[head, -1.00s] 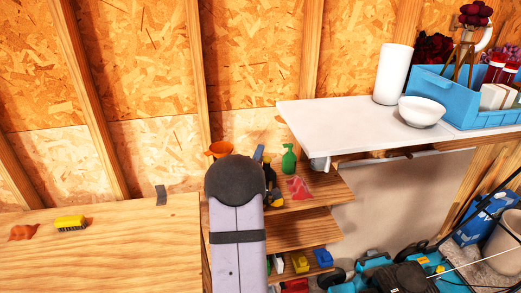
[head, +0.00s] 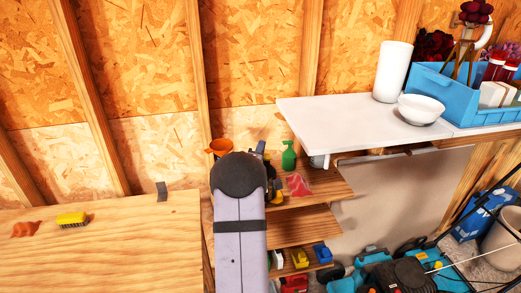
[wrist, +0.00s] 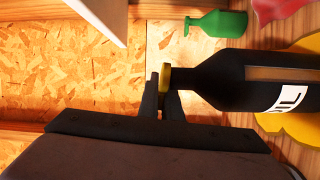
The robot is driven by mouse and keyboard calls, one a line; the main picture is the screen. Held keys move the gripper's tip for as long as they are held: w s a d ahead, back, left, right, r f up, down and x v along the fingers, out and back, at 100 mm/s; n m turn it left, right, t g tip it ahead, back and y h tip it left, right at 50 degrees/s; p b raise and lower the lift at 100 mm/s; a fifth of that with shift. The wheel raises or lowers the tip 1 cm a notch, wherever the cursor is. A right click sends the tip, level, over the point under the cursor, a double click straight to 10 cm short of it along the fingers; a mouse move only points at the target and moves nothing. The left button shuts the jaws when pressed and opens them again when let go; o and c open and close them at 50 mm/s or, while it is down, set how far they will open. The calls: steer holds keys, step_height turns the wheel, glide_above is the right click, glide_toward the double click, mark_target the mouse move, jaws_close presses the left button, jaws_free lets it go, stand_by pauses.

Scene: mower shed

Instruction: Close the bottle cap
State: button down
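A black bottle (wrist: 230,80) with a white label lies across the wrist view, its neck pointing left. A yellow cap (wrist: 165,79) is at the neck's end. My gripper (wrist: 162,92) has its two dark fingers at the cap, one on the left and one just below the neck on the right. Whether they touch or grip it cannot be told. In the head view the bottle (head: 273,173) stands on the shelf, partly hidden by my arm; my gripper is mostly hidden there too.
A green spray bottle (head: 289,156) and red cloth (head: 298,185) are on the same shelf (head: 325,185). An orange funnel (head: 220,147) is left of my arm. A white counter (head: 350,118) overhangs at right. A wooden bench (head: 110,250) with a yellow brush (head: 72,219) is at left.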

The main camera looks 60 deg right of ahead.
steer(key=shift+f+n, duration=0.25)
steer(key=shift+n, duration=0.45)
steer(key=c, duration=1.9)
jaws_free()
steer(key=shift+c, duration=0.2)
steer(key=shift+a+b, duration=0.1)
steer(key=shift+b, duration=0.2)
steer(key=b+v, duration=0.2)
steer(key=v, duration=0.5)
steer(key=shift+a, duration=0.1)
